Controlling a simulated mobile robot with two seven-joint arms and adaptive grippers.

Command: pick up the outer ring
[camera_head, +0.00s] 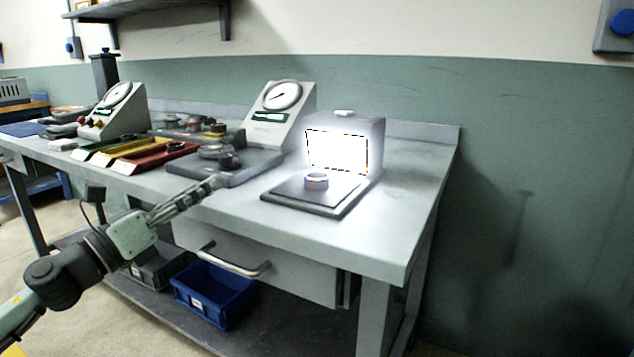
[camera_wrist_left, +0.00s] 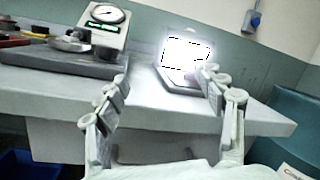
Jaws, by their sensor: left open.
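The outer ring (camera_head: 316,181) is a small metal ring lying on a dark flat plate (camera_head: 296,196) in front of a brightly lit box on the bench. In the left wrist view the ring is not clear, because the glare and my right-hand finger cover that area. My left gripper (camera_head: 212,184) reaches in from the left in the head view, in front of the bench edge and left of the ring, well apart from it. In the left wrist view its two fingers (camera_wrist_left: 166,88) are spread wide with nothing between them. My right gripper is not in view.
The lit box (camera_head: 345,135) stands behind the ring. A dial gauge (camera_head: 275,112) on a grey base (camera_head: 235,174) is left of it. Red and yellow trays (camera_head: 150,158) lie further left. A drawer handle (camera_head: 232,262) juts below the bench. The bench front right (camera_head: 375,232) is clear.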

